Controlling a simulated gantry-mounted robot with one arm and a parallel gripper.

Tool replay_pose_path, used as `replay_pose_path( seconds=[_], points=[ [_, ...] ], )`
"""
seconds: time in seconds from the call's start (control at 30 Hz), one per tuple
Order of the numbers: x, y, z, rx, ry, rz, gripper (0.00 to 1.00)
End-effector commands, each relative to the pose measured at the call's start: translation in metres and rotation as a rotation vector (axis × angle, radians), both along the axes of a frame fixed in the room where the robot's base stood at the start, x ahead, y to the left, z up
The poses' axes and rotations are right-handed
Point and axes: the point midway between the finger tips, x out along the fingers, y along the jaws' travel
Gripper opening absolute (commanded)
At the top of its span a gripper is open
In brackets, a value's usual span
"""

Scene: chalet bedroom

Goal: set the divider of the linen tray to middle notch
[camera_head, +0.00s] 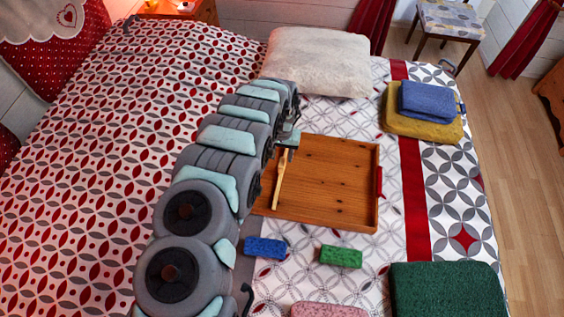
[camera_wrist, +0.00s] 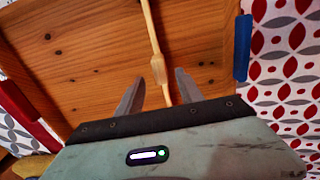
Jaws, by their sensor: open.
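The linen tray (camera_head: 335,190) is a shallow brown wooden tray on the bed, with a red handle (camera_head: 379,181) on its right wall in the head view. In the wrist view its red side is at left (camera_wrist: 22,104) and a blue handle (camera_wrist: 242,48) at right. The divider (camera_head: 280,180) is a pale wooden bar with a wider middle, lying nearer the blue side; it also shows in the wrist view (camera_wrist: 152,30). My gripper (camera_wrist: 159,80) is open over the tray, its fingers on either side of the divider, apart from it. I cannot make out the notches.
A blue block (camera_head: 264,247) and a green block (camera_head: 341,256) lie before the tray. A dark green folded cloth (camera_head: 447,290) and a pink one (camera_head: 328,311) lie nearer. Blue (camera_head: 430,100) and mustard (camera_head: 420,124) cloths are stacked at right; a cream pillow (camera_head: 318,62) lies behind.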

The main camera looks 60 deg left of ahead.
Motion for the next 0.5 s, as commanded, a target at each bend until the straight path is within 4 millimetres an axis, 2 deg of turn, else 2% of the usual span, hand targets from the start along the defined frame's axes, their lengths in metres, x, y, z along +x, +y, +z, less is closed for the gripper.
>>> replay_pose_path(
  seconds=[0.3,0.5],
  points=[
    [0.001,-0.001,-0.039,-0.001,-0.003,0.001,0.44],
    [0.002,0.000,-0.052,0.001,-0.005,0.000,0.44]
  ],
)
